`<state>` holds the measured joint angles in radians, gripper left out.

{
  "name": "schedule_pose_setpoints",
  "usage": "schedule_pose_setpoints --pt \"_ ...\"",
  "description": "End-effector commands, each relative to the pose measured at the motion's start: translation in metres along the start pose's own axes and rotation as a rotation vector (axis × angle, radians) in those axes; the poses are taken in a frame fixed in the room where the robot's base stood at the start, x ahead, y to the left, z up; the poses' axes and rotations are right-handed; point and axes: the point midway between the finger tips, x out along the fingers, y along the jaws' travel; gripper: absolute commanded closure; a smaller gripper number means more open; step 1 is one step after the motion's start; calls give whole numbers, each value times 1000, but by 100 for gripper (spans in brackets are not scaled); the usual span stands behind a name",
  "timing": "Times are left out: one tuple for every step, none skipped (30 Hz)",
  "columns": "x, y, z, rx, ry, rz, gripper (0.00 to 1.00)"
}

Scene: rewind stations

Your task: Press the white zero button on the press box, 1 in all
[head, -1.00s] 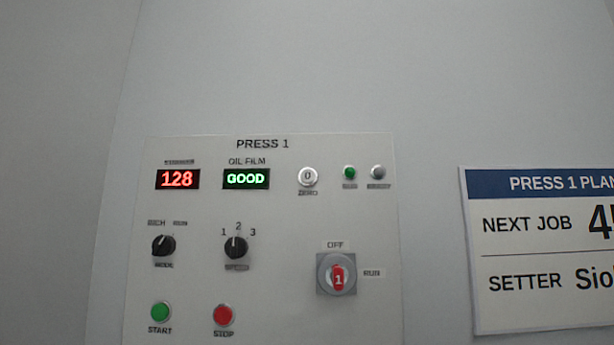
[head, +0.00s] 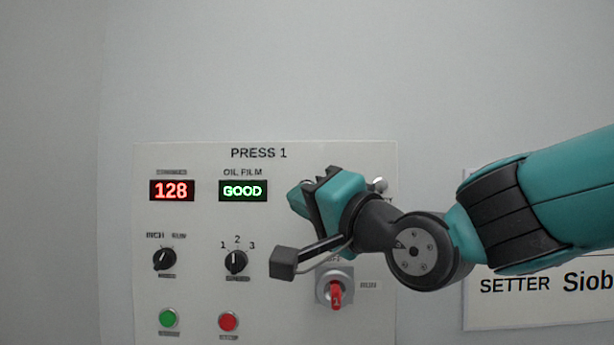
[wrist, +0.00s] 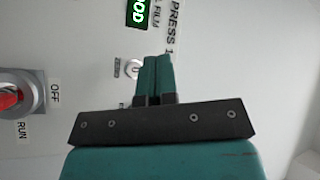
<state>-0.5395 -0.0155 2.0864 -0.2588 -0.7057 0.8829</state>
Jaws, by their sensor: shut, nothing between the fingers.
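The press box (head: 200,215) is a pale wall panel headed PRESS 1, with a red display (head: 171,190) reading 128. The white zero button (wrist: 132,68) is round and shows in the wrist view just left of my fingertips. In the head view it is hidden behind my gripper (head: 294,198). My gripper also shows in the wrist view (wrist: 157,60), with its teal fingers shut together and empty, pointing at the panel. I cannot tell whether the fingertips touch the panel.
A green GOOD display (head: 243,190), two black knobs, a green button (head: 168,318) and a red button (head: 228,321) lie left of my gripper. A red rotary switch (head: 335,293) sits below it.

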Motion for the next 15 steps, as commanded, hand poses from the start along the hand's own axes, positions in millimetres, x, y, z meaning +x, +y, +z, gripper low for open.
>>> schedule_pose_setpoints --pt "1 -3 -1 5 5 -8 100" --pt "2 -3 -1 7 7 -11 100" --pt "2 -3 -1 7 8 -12 100" --pt "1 -3 -1 7 8 -12 100" --pt "1 -2 -1 7 8 -12 100" --pt "1 -2 -1 6 8 -11 100" --pt "1 -2 -1 6 8 -11 100" --pt "1 -2 -1 6 7 -10 100" --pt "1 -2 -1 6 7 -10 100" --pt "1 -2 -1 6 7 -10 100" --pt "2 -2 -2 5 7 -9 100" --pt "2 -1 -2 5 7 -9 100" --pt "3 0 -3 5 8 -8 100" --pt "4 0 -4 5 8 -7 100" --pt "6 2 -6 5 8 -7 100"
